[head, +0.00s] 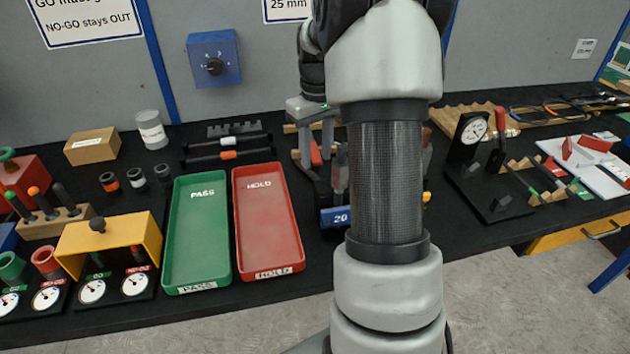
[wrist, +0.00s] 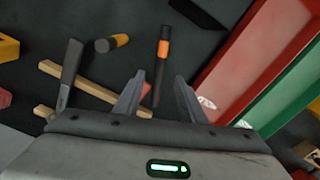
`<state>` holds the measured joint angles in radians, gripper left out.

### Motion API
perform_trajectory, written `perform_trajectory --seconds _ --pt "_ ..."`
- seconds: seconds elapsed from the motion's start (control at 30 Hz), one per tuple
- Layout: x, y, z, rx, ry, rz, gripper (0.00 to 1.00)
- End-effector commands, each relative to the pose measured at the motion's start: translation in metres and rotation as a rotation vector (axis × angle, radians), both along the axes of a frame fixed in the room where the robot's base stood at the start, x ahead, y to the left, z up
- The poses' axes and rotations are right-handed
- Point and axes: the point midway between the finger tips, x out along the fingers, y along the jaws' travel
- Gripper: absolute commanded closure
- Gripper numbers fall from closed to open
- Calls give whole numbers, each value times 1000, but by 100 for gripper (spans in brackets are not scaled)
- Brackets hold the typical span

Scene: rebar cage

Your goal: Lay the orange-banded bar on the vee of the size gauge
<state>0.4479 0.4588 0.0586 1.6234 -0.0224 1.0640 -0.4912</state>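A dark bar with an orange band (wrist: 162,50) lies on the black mat in the wrist view. My gripper (wrist: 160,76) points down with its two fingers apart and empty. The bar's near end shows between the fingers in the picture; I see no contact, and the height gap is unclear. The head view shows an orange-banded dark bar (head: 229,155) on a rack behind the trays; I cannot tell whether it is the same one. A black dial stand (head: 473,130), which may be the size gauge, stands right of my arm. I cannot make out its vee clearly.
The red HOLD tray (head: 268,215) and green PASS tray (head: 197,245) lie left of my arm. Wooden strips (wrist: 105,90), a dark-handled tool (wrist: 69,70) and a yellow-ended cylinder (wrist: 111,43) lie near my fingers. My arm hides part of the bench.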

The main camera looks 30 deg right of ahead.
Motion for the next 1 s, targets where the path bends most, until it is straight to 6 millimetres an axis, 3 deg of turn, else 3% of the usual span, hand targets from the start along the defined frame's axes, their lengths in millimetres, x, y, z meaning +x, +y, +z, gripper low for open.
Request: perform_trajectory --seconds 0.23,0.5,0.77,1.0 --pt "1 0 -15 1 2 0 63" --pt "4 1 -54 1 2 0 63" --pt "4 1 -57 0 -1 0 63" --pt "4 1 -57 0 -1 0 100"
